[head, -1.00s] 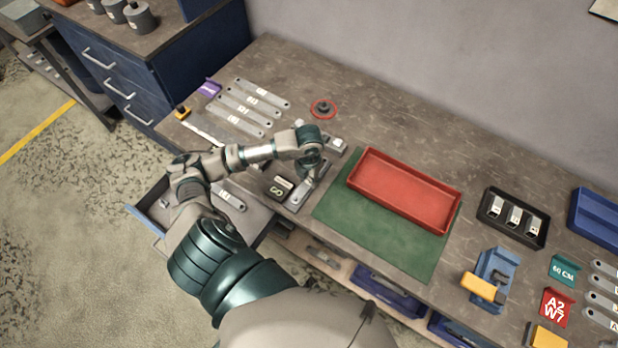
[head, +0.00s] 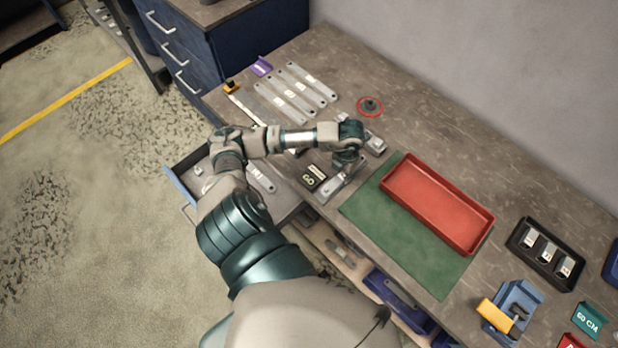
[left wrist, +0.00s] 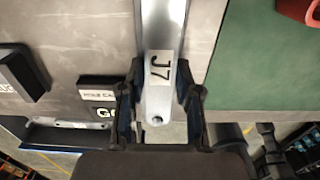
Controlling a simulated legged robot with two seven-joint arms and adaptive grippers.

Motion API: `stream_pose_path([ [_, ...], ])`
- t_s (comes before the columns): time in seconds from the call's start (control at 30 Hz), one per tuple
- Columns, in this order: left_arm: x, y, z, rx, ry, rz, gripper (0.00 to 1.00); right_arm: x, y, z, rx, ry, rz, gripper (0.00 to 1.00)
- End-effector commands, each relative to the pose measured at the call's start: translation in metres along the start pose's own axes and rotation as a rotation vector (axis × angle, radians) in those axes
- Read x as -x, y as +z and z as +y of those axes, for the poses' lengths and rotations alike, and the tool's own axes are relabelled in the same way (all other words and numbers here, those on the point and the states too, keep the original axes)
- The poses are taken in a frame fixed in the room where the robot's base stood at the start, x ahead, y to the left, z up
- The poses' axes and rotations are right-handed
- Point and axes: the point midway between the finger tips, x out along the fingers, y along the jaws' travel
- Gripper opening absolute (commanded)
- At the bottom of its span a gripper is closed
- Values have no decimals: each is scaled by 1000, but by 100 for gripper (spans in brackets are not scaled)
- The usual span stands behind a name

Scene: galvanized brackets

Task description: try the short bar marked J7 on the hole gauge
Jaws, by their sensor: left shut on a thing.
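The bar marked J7 (left wrist: 160,85) is a flat grey metal strip with a white label and a hole near its close end. My left gripper (left wrist: 160,100) is shut on it, one finger on each side of the label. In the head view the left gripper (head: 346,166) is low over the bench front, and the bar (head: 331,191) partly shows beneath it. A black block reading GO (head: 313,177) stands just left of the bar. In the left wrist view its sign (left wrist: 97,87) is partly cut off. The bar's far end and any contact with the gauge are hidden. My right gripper is not in view.
Several long labelled bars (head: 297,92) lie at the back left. A red tray (head: 437,205) rests on a green mat (head: 372,222) to the right. An open drawer (head: 183,190) juts out below my forearm. A black tray (head: 518,238) holds small blocks.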

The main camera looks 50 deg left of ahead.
Motion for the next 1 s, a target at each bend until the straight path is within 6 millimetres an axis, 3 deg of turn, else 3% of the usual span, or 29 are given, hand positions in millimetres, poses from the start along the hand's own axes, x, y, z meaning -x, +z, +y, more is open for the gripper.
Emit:
stream_pose_path([
  [0.3, 0, 0, 0, 0, 0, -1, 0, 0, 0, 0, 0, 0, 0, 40],
  [0.33, 0, 0, 0, 0, 0, -1, 35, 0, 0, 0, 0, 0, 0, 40],
  [0.43, 0, 0, 0, 0, 0, -1, 60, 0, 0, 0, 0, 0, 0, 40],
  [0.77, 1, 0, 0, 0, 0, 0, 62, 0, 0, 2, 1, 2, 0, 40],
  [0.87, 9, 1, 0, 0, 0, -3, 62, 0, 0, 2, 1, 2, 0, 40],
  [1.0, 35, 1, 0, 0, 0, -5, 62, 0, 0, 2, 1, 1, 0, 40],
])
